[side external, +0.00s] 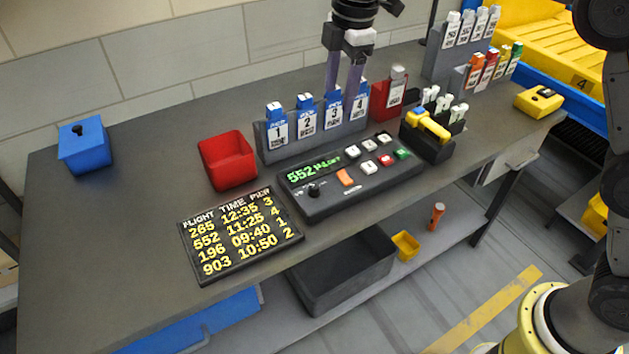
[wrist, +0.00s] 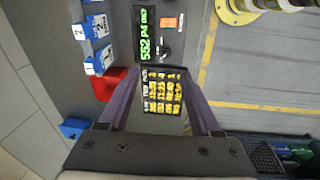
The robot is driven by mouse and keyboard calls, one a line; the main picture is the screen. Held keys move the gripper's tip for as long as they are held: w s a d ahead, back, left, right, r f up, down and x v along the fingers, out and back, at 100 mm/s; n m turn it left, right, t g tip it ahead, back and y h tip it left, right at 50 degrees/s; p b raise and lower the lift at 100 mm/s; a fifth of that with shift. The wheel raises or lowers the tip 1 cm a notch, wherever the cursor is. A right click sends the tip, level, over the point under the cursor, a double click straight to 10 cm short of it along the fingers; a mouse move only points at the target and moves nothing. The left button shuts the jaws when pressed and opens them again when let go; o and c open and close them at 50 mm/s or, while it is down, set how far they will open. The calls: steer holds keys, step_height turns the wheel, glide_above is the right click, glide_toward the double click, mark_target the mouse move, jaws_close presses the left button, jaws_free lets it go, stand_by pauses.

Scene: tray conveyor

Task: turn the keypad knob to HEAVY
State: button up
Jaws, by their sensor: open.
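The dark keypad (side external: 365,185) lies on the table with a lit green display reading 552 and more small text. Its black knob (side external: 314,191) sits below the display at the left end; its pointer setting is too small to read. In the wrist view the knob (wrist: 166,53) shows beyond the fingers, beside the orange key (wrist: 168,22). My gripper (side external: 344,92) is open and empty, above the blue numbered cards behind the keypad. In the wrist view its two fingers (wrist: 163,115) are spread wide, with nothing between them.
A flight board (side external: 240,262) lies at the table's front edge. A red bin (side external: 228,160) and blue box (side external: 84,146) stand left. The blue card rack (side external: 290,147) stands behind the keypad; a yellow-handled tool (side external: 432,125) is right of it.

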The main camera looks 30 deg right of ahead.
steer(key=g, duration=0.1)
glide_above(314, 185)
step_height(314, 185, down, 9)
steer(key=shift+n, duration=0.4)
step_height(314, 185, down, 13)
steer(key=shift+f, duration=0.1)
jaws_close()
